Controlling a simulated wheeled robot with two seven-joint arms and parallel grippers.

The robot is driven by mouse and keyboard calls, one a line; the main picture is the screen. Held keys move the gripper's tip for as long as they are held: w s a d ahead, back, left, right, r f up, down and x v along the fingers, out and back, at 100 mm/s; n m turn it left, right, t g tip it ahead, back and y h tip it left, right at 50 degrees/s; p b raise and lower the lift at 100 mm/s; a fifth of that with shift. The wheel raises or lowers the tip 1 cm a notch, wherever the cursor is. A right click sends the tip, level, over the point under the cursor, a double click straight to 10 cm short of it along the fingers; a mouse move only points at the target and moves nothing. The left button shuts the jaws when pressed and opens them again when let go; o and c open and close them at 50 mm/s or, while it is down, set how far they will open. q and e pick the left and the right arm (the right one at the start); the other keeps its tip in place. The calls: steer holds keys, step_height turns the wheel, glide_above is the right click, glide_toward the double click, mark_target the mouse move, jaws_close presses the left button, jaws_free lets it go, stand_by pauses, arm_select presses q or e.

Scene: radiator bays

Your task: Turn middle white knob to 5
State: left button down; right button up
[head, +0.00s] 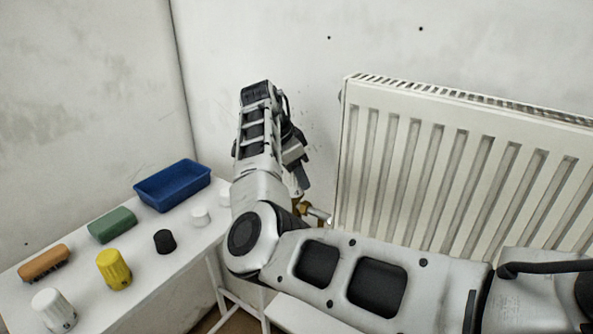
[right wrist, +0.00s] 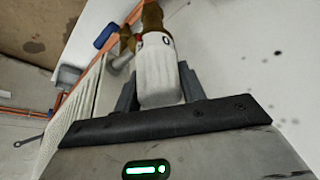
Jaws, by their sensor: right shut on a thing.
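A white ribbed knob (right wrist: 158,75) sits on a brass valve (right wrist: 152,17) in the right wrist view. My right gripper (right wrist: 159,88) is shut on this knob, with one dark finger on each side. A dark "0" mark shows near the knob's valve end; I cannot read its full setting. In the head view my right gripper (head: 299,182) points down at the brass valve (head: 303,208) beside the radiator's left edge, and hides most of the knob. My left gripper is not in view.
The white radiator (head: 440,175) stands right of the gripper. A white bench (head: 185,262) at left holds a blue tray (head: 172,185), a green block (head: 112,225), an orange-brown brush (head: 44,263), a yellow knob (head: 114,269), a black knob (head: 164,241) and loose white pieces (head: 54,310).

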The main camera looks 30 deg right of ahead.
steer(key=shift+r+n+p, duration=0.25)
steer(key=shift+n+p, duration=0.05)
steer(key=shift+p, duration=0.1)
steer(key=shift+f+n, duration=0.25)
steer(key=shift+n, duration=0.05)
steer(key=o, duration=1)
steer(key=v, duration=1.6)
steer(key=shift+s+a, duration=0.1)
steer(key=shift+s, duration=0.2)
steer(key=shift+f, duration=0.1)
